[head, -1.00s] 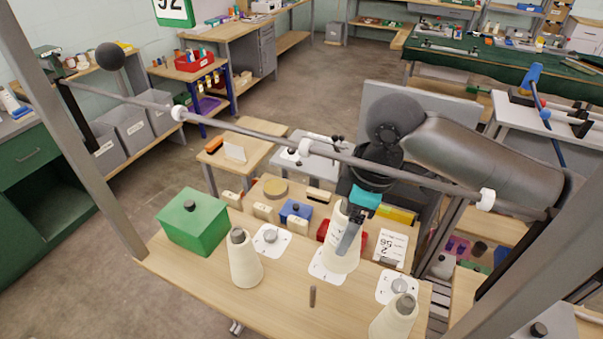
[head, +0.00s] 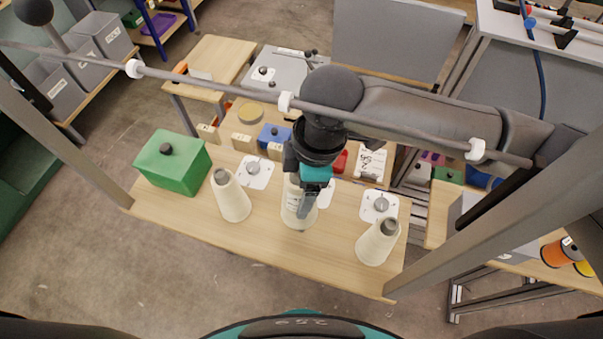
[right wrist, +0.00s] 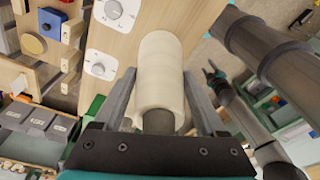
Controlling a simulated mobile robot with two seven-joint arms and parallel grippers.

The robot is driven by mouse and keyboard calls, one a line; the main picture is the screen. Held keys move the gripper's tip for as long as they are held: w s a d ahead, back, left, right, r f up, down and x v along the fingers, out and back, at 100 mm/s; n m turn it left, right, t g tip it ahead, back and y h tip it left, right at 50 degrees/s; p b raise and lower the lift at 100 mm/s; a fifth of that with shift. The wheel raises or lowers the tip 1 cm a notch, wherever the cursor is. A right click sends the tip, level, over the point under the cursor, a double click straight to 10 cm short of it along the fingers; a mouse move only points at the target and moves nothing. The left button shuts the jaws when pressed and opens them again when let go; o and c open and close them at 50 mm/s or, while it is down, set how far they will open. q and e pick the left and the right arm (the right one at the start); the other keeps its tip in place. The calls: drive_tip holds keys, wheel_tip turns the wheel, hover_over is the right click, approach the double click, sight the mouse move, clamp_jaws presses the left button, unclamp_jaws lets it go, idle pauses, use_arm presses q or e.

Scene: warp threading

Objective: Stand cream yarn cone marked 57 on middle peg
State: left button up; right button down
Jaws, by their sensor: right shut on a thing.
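A cream yarn cone (head: 292,203) with small dark print is in my right gripper (head: 304,208). The cone's lower end is near the wooden table (head: 260,240), where the dark middle peg stood in view earlier. A small dark bit shows at its lower edge; I cannot tell whether the cone is around the peg or above it. In the right wrist view the cone (right wrist: 160,75) lies between both fingers, its dark tip (right wrist: 158,121) near the palm. One cream cone (head: 232,198) stands to the left and another (head: 375,245) to the right.
White plates with grey knobs lie behind the cones, at left (head: 255,181) and right (head: 391,201). A green box (head: 172,170) stands at the table's left end. A grey bar with white rings (head: 220,88) spans above. The table's front strip is clear.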

drive_tip(key=shift+w+f, duration=0.1)
drive_tip(key=shift+f, duration=0.4)
wheel_tip(320, 180, down, 2)
drive_tip(key=shift+b, duration=0.65)
drive_tip(key=shift+f+b, duration=0.9)
drive_tip(key=shift+f, duration=1.6)
drive_tip(key=shift+a+f+b, duration=0.1)
drive_tip(key=shift+f+b, duration=0.25)
drive_tip(key=shift+f, duration=0.35)
drive_tip(key=shift+s, duration=0.2)
unclamp_jaws()
